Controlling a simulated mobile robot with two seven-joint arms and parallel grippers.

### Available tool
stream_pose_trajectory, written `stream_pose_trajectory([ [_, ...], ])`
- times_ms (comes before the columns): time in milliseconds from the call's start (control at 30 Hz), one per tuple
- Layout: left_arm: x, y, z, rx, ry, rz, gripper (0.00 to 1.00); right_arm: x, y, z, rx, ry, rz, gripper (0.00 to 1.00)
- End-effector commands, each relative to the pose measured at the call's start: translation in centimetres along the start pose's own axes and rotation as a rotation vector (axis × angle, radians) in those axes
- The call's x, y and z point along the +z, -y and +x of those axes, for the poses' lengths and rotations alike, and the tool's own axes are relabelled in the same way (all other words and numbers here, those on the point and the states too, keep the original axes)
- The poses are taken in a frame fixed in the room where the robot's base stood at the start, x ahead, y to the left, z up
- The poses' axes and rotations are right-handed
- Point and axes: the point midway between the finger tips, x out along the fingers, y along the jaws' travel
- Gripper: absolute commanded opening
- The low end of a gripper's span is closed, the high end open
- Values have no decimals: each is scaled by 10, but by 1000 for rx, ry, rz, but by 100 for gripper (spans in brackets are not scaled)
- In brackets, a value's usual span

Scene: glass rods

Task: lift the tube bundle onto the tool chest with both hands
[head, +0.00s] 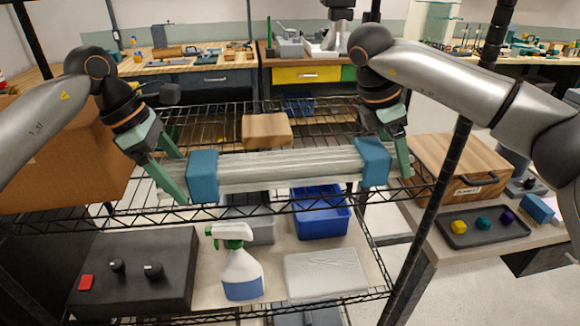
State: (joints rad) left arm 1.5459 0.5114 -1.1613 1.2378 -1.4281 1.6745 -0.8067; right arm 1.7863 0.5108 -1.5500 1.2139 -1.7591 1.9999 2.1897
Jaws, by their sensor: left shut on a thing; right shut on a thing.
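The tube bundle (290,169) is a long row of clear glass rods with a blue band (203,176) near its left end and another blue band (373,162) near its right end. It lies roughly level at the height of the wire shelf's upper level. My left gripper (177,172) has its green fingers shut on the bundle's left end, outside the left band. My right gripper (397,155) is shut on the right end, by the right band. The tool chest (460,170), a wooden-topped box with a dark handle, stands to the right on a bench.
A cardboard box (60,150) stands at the left, and a small box (266,130) sits behind the bundle. A dark shelf post (440,185) stands between bundle and chest. A tray (485,227) with small coloured pieces lies before the chest. A spray bottle (238,270) stands below.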

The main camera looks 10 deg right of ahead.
Motion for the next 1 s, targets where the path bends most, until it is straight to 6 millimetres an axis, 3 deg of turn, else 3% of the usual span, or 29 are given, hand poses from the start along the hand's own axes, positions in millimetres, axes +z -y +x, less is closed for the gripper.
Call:
stream_pose_trajectory([
  [567, 3, 0, -6, 3, 3, 3, 0, 2, 0, -6, 3, 0, 2, 0],
  [1000, 16, 0, -37, 3, 3, 3, 0, 15, 0, -36, 3, 0, 2, 0],
])
